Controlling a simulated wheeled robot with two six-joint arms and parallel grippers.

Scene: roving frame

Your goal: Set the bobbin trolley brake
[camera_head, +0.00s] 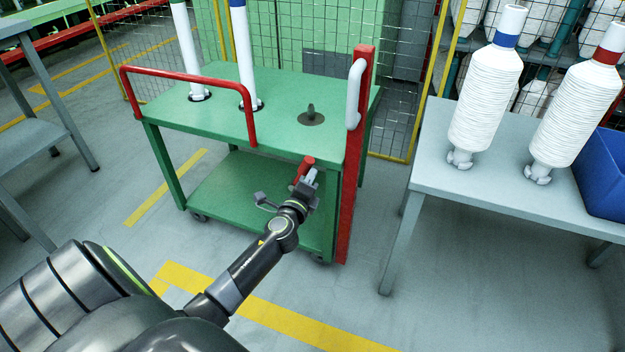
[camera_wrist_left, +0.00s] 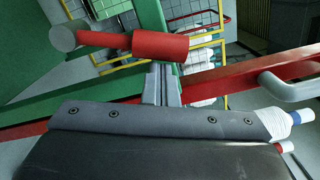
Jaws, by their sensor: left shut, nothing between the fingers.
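The bobbin trolley (camera_head: 270,95) is a green two-shelf cart with a red rail and a red post. A short red lever grip (camera_head: 305,165), which looks like the brake, sticks out at its front right, below the top. In the left wrist view the red grip (camera_wrist_left: 160,46) lies across the top, with a grey round end on its left. My left gripper (camera_head: 309,178) is shut and empty, its tips right at the grip. In the wrist view the closed fingers (camera_wrist_left: 162,82) reach up to the grip's underside; I cannot tell whether they touch. My right gripper is out of view.
The trolley's red post (camera_head: 352,190) with a white handle (camera_head: 355,92) stands just right of my gripper. A grey table (camera_head: 440,165) with white bobbins and a blue bin (camera_head: 605,175) is at right. Another grey table (camera_head: 30,135) is at left. Floor in front is clear.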

